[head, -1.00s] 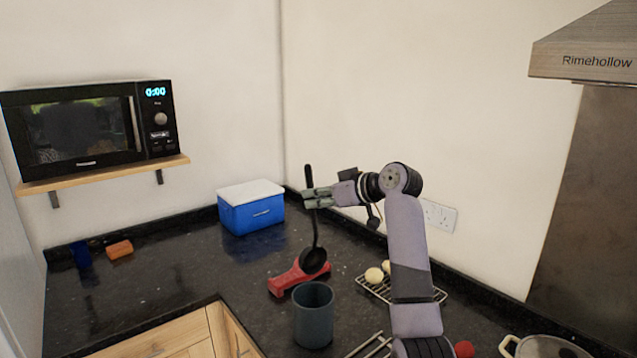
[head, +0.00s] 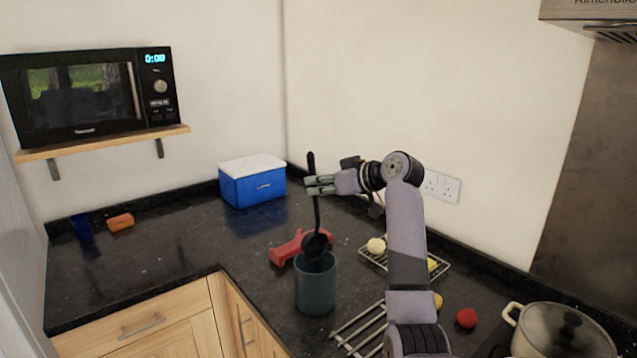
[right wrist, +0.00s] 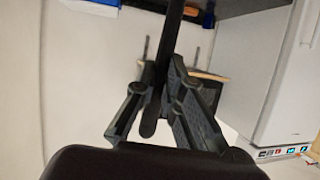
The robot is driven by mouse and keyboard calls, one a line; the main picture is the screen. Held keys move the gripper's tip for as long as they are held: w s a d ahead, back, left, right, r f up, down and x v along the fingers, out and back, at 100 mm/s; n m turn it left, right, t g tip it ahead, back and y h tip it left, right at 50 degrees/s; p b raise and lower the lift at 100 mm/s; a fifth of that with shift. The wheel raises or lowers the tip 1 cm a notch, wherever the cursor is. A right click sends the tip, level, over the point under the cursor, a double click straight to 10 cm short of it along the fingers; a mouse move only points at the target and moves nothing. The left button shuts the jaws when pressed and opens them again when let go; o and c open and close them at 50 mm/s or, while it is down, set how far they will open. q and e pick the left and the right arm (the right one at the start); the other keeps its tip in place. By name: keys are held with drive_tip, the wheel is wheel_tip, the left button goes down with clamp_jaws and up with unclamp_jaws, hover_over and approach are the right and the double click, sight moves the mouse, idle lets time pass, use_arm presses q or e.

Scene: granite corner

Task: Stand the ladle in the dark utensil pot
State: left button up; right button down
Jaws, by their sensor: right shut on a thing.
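The black ladle (head: 316,215) hangs upright, bowl down, in my right gripper (head: 318,184). The gripper is shut on its handle; the handle also shows between the fingers in the right wrist view (right wrist: 163,70). The dark grey-blue utensil pot (head: 315,288) stands on the counter below. The ladle's bowl (head: 315,245) is at the pot's mouth, overlapping the back of its rim; I cannot tell whether its lower edge is inside. My left gripper is not in view.
A red object (head: 290,247) lies behind the pot. A wire rack (head: 370,255) with pale round items is to the right, another rack (head: 358,328) in front. A lidded pan (head: 560,338) stands at right. A blue cooler box (head: 252,185) is at the back.

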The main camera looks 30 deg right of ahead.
sight(319, 223)
drive_tip(key=shift+f+b, duration=2.65)
drive_tip(key=shift+f, duration=1.9)
drive_tip(key=c, duration=1.6)
unclamp_jaws()
drive_tip(key=v, duration=1.2)
drive_tip(key=shift+f, duration=0.1)
